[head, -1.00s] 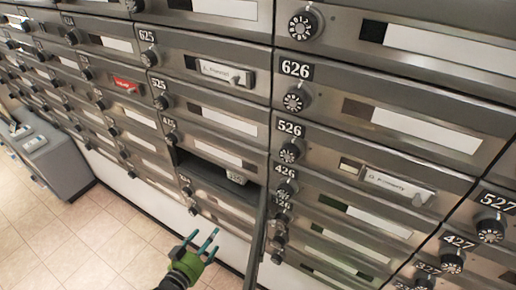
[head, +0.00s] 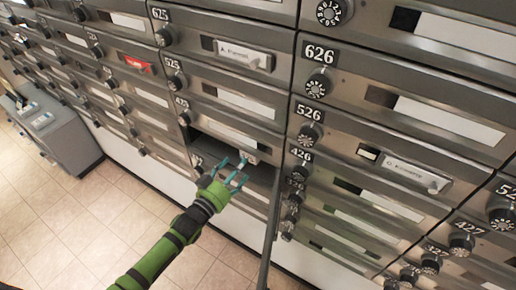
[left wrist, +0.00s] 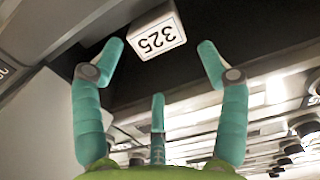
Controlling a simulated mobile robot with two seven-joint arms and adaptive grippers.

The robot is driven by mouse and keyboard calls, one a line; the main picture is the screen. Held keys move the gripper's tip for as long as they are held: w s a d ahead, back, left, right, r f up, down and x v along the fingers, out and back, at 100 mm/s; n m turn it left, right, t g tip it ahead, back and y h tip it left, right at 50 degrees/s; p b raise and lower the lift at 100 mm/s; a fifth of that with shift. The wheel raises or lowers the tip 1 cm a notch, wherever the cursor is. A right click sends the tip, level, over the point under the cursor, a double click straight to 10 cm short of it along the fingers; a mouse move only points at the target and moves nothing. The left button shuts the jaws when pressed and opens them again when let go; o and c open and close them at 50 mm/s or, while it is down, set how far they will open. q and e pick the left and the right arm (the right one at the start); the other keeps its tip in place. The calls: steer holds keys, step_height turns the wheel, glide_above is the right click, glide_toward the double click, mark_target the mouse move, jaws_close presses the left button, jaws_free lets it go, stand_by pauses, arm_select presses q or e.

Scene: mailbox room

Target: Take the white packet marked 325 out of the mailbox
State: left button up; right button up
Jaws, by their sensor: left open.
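The white packet (left wrist: 157,38) marked 325 shows upside down in the left wrist view, at the mouth of a dark open mailbox (left wrist: 235,25). In the head view the packet (head: 250,158) is a small light patch inside the open mailbox (head: 205,145), below the row of 425. My left gripper (head: 238,170), green with teal fingers, is in front of the opening. In the left wrist view its fingers (left wrist: 160,60) are spread wide, with the packet beyond and between the two upper tips, not gripped. My right gripper is not in view.
The open mailbox door (head: 270,225) hangs out as a thin panel just right of my left gripper. Closed metal mailboxes with round dials surround it. A grey cabinet (head: 58,130) stands at the left. The tiled floor (head: 80,220) is clear.

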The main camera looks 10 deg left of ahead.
mark_target(247, 155)
arm_select(q)
steer(key=shift+b+x, duration=1.35)
steer(key=shift+x, duration=1.95)
steer(key=c, duration=1.2)
steer(key=shift+r, duration=0.15)
